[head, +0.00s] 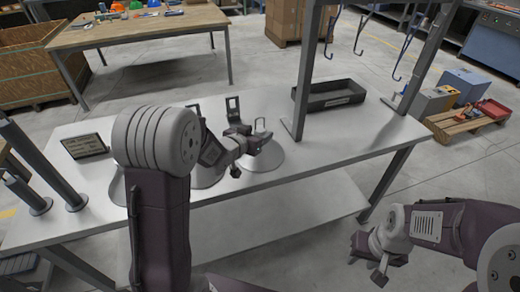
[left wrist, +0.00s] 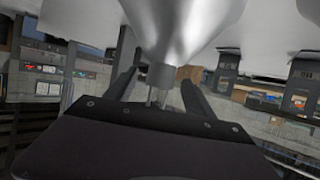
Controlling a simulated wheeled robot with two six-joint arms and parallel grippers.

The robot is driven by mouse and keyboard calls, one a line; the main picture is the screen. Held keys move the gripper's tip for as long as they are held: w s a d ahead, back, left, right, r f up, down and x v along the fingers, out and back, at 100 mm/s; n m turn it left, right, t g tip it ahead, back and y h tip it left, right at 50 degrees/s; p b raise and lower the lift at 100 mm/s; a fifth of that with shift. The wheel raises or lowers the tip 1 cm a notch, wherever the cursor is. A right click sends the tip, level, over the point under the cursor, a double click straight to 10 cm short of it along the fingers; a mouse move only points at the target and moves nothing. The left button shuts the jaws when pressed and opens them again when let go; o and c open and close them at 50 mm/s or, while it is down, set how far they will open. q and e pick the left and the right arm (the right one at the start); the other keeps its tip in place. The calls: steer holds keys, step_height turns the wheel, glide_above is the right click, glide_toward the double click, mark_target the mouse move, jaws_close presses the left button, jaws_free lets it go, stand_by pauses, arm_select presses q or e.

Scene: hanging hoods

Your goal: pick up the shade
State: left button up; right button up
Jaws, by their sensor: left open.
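A pale cone-shaped shade (head: 272,160) stands on the white table, with a thin wire loop at its top. In the left wrist view the shade (left wrist: 185,25) is a silvery cone, its narrow neck between my two fingers. My left gripper (head: 248,148) is at the top of this shade in the head view. In the left wrist view the left gripper (left wrist: 158,88) is open, with a finger on each side of the neck. A second shade (head: 208,180) is partly hidden behind my left arm. My right gripper (head: 380,268) is in front of the table, apart from the shades; its opening is unclear.
A black tray (head: 330,95) sits at the table's back right, beside a grey upright post (head: 308,70). Several hooks (head: 405,45) hang above the right end. The table's right part (head: 350,135) is clear.

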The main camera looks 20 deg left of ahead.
mark_target(263, 130)
arm_select(q)
steer(key=x, duration=0.5)
steer(key=shift+w+f, duration=0.1)
steer(key=shift+f, duration=0.05)
steer(key=c, duration=0.3)
jaws_close()
